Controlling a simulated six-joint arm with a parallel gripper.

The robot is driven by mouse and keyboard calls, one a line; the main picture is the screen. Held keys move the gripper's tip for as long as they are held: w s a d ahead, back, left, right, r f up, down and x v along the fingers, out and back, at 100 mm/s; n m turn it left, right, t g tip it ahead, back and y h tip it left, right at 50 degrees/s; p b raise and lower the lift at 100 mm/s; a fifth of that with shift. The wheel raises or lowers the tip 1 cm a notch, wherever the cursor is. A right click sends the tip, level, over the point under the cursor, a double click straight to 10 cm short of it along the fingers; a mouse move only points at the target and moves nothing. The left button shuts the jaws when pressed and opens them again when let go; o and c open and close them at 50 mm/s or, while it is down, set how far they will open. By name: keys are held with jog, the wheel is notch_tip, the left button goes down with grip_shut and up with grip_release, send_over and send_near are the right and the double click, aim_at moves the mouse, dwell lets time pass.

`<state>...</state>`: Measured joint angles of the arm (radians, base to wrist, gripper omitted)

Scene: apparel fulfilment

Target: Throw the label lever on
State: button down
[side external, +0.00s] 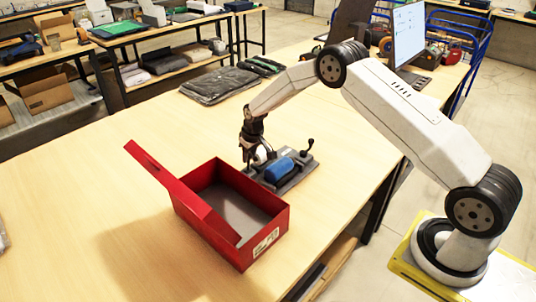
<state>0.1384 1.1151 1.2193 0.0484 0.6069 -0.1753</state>
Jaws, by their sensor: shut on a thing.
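A dark label device (294,178) with a blue cylinder (279,170) on top sits on the wooden table, behind the red box. A white, roll-like part (261,154) shows at its left end, partly behind my gripper. A short lever with a black knob (310,143) stands upright at its right end, clear of my gripper. My gripper (248,159) points down at the device's left end and is shut on a small upright part there, which looks like a lever. The fingers hide most of it, so its angle cannot be told.
An open red box (180,197) with its lid raised stands just in front of the device, close to my gripper. Dark folded garments in bags (220,84) lie farther back. A monitor (408,35) stands at the back right.

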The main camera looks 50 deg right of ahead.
aim_at(256, 161)
jog(key=shift+s+f, duration=0.15)
jog(key=shift+s, duration=0.4)
jog(key=shift+s+f, duration=0.1)
jog(key=shift+s, duration=0.05)
jog(key=shift+s+f, duration=0.25)
jog(key=shift+s, duration=0.25)
jog(key=shift+s+f, duration=0.25)
jog(key=shift+s, duration=0.25)
jog(key=shift+c, duration=2)
grip_release()
jog(key=shift+w+r, duration=0.1)
jog(key=shift+r, duration=0.05)
